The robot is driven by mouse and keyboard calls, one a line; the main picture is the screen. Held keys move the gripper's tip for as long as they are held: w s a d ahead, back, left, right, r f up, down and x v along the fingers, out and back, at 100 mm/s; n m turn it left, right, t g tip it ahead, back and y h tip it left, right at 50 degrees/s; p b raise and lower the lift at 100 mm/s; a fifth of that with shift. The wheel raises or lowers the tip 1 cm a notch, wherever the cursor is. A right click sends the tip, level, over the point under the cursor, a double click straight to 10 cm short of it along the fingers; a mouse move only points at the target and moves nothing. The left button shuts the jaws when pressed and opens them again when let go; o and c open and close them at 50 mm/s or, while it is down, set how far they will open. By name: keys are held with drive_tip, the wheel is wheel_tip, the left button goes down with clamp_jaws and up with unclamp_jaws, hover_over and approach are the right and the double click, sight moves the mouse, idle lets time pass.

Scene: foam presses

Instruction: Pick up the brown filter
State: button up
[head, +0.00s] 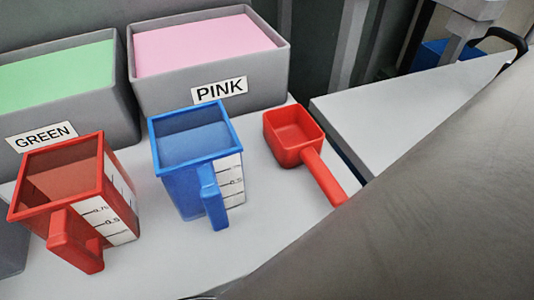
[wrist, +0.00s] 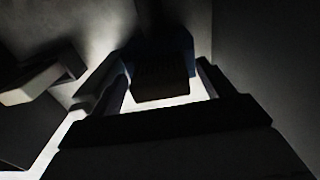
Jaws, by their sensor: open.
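No brown filter shows clearly in the head view. The wrist view is very dark. In it, my gripper (wrist: 162,72) is open, with one finger on each side. A dark brownish block (wrist: 160,80) shows between the fingers, with bright gaps around its lower sides. It may be the brown filter, but the shadow hides its details. I cannot tell whether either finger touches it. My gripper is not visible in the head view.
In the head view, a red jug (head: 118,212), a blue jug (head: 186,190) and a red scoop (head: 292,143) stand on a pale table (head: 262,225). Grey bins labelled GREEN (head: 122,92) and PINK (head: 270,72) stand behind. A large grey-brown shape covers the lower right.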

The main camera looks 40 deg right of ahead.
drive_tip(key=c, duration=1.1)
drive_tip(key=shift+r, duration=0.1)
